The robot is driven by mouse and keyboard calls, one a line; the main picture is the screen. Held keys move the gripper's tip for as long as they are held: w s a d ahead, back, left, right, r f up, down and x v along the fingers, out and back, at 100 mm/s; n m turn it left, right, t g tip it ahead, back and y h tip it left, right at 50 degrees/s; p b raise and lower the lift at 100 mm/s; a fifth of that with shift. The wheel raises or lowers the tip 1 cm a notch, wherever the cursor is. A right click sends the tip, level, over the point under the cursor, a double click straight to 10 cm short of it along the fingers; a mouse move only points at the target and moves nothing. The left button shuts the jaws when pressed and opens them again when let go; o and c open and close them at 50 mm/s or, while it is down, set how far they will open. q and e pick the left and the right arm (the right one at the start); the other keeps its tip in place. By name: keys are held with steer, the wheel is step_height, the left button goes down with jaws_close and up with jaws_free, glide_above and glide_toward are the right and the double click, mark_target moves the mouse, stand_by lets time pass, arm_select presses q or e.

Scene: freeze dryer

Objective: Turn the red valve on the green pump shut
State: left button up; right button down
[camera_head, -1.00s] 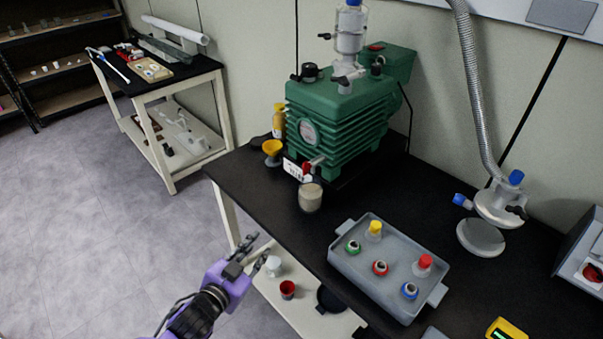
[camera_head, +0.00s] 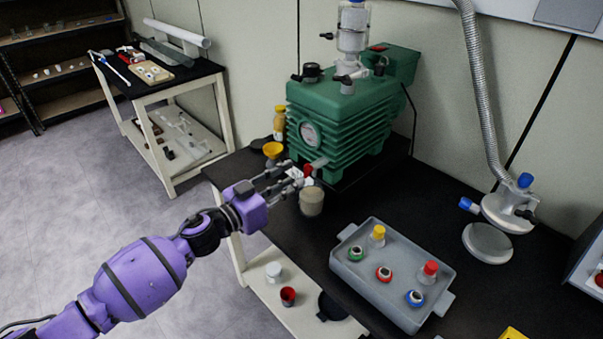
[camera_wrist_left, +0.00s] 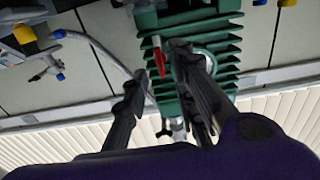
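The green pump (camera_head: 345,115) stands at the back of the black bench. Its small red valve (camera_head: 308,170) sits low on the front, beside a metal spout above a beige-filled beaker (camera_head: 311,203). My left gripper (camera_head: 288,180) reaches in from the left, with its fingertips close to the valve and partly covering the white label there. In the left wrist view, a red handle (camera_wrist_left: 157,54) shows between the spread fingers, against the pump's green fins (camera_wrist_left: 220,45). The fingers are open; I cannot see clear contact. My right gripper is not in view.
A grey tray (camera_head: 365,285) with several capped vials is in front. A round metal dish (camera_head: 488,243) is at the right.

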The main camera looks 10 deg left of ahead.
mark_target(304, 172)
arm_select(q)
steer(key=shift+x, duration=2.15)
jaws_close()
